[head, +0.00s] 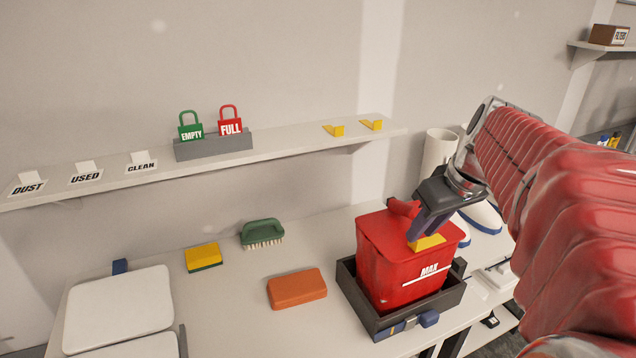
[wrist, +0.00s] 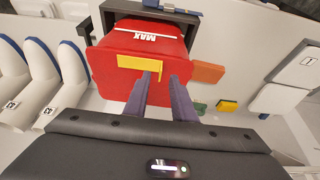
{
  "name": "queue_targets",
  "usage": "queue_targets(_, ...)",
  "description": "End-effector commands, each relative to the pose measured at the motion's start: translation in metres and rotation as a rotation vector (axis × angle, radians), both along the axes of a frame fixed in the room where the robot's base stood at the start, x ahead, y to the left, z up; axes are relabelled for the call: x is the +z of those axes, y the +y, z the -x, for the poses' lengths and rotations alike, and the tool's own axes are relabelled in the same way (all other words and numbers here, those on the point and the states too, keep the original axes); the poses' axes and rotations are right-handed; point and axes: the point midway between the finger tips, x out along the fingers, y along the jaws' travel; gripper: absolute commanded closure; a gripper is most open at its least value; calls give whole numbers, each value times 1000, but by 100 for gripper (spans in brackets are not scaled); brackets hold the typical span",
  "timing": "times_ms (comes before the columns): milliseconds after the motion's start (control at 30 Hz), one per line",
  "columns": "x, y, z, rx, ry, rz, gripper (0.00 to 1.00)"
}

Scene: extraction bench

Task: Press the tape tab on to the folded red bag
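The red bag (head: 385,265) stands upright in a dark tray (head: 375,322). It has a white line and the word MAX on its front. The yellow tape tab (head: 428,243) lies against the bag's upper part below my gripper (head: 415,232). In the wrist view the tab (wrist: 138,62) lies flat on the red bag (wrist: 110,75), with a short end turned toward my fingers. My gripper (wrist: 164,76) is at that end, its two purple fingers apart with a gap between them. Whether a finger touches the tab is unclear.
An orange block (head: 297,288), a yellow sponge (head: 203,257) and a green brush (head: 262,233) lie left of the tray. Two more yellow tabs (head: 334,130) sit on the shelf (head: 290,145). White bottle-like objects with blue edges (wrist: 45,65) stand beside the bag.

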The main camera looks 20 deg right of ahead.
Motion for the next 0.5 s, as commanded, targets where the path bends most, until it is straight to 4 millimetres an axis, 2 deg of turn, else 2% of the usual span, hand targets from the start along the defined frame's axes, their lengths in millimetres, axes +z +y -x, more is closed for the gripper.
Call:
queue_targets(100,21,-1,8,-2,-4,4,76)
queue_targets(500,82,-2,34,-2,-1,1,76)
